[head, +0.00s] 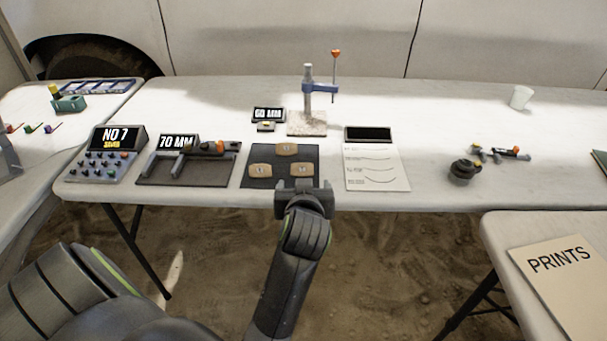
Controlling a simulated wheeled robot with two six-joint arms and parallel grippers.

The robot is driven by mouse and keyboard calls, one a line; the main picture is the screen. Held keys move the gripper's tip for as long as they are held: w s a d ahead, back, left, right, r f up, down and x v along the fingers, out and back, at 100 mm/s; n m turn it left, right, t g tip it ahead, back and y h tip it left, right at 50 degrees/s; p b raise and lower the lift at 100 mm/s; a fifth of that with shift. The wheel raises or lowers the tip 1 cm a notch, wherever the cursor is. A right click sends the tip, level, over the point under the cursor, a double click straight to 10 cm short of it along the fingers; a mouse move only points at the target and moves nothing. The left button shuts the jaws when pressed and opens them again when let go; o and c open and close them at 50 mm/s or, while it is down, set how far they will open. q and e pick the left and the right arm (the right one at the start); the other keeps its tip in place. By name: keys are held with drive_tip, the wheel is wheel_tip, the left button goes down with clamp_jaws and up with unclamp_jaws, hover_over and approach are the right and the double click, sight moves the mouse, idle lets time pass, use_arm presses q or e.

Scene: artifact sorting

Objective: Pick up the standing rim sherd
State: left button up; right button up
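I cannot clearly make out a sherd standing upright in the head view. Three tan pieces with small pale marks lie on a dark mat (252,151): a back piece (287,149), a left piece (260,171) and a right piece (302,170). My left gripper (304,186) is at the mat's front edge, just in front of the right piece. Its fingers are seen from behind, so whether it is open or shut does not show. No held thing is visible. My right gripper is not in view.
Left of the mat are a 70 MM gauge (178,143) and a NO 7 keypad box (104,163). Behind stands a blue-clamped post (308,90) beside a 60 MM display (268,114). A profile sheet (377,168) lies right, then a dark round object (463,170). The back right is mostly clear.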

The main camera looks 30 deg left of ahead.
sight(302, 168)
use_arm(q)
drive_tip(key=x, duration=1.2)
drive_tip(key=shift+s+b, duration=0.1)
drive_tip(key=shift+b, duration=0.25)
drive_tip(key=x, duration=0.2)
drive_tip(key=f+x, duration=0.1)
drive_tip(key=x, duration=0.1)
drive_tip(key=shift+s+r, duration=0.1)
drive_tip(key=shift+s, duration=0.1)
drive_tip(key=shift+w+a+f, duration=0.2)
drive_tip(key=shift+w+a, duration=0.05)
drive_tip(key=shift+w, duration=0.2)
drive_tip(key=shift+c, duration=0.2)
drive_tip(key=c, duration=1)
